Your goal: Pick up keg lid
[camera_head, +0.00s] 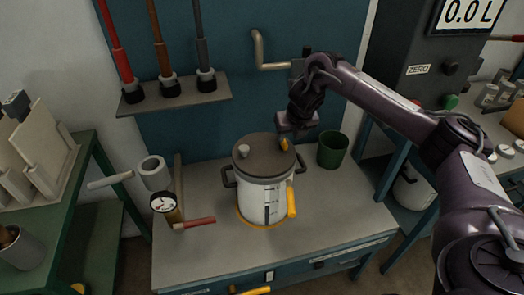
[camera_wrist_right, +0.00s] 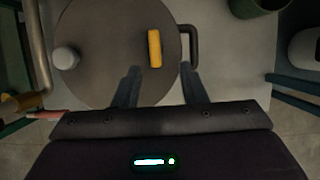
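The keg lid (camera_head: 262,158) is a dark brown-grey disc lying flat on the white keg (camera_head: 264,201). It has a pale round knob and a yellow handle (camera_head: 284,144). My right gripper (camera_head: 296,127) is above the lid's right rear edge. In the right wrist view, the lid (camera_wrist_right: 110,55) fills the upper left, with the yellow handle (camera_wrist_right: 154,48) ahead of the fingers. My right gripper's fingers (camera_wrist_right: 160,85) are apart, with nothing between them. My left gripper does not show.
A dark green cup (camera_head: 332,149) stands right of the keg. Left of it are a pressure gauge (camera_head: 163,203), a pale cylinder (camera_head: 153,172) and a red-handled valve (camera_head: 195,223). A shelf with tap handles (camera_head: 175,92) hangs behind. The bench front right is clear.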

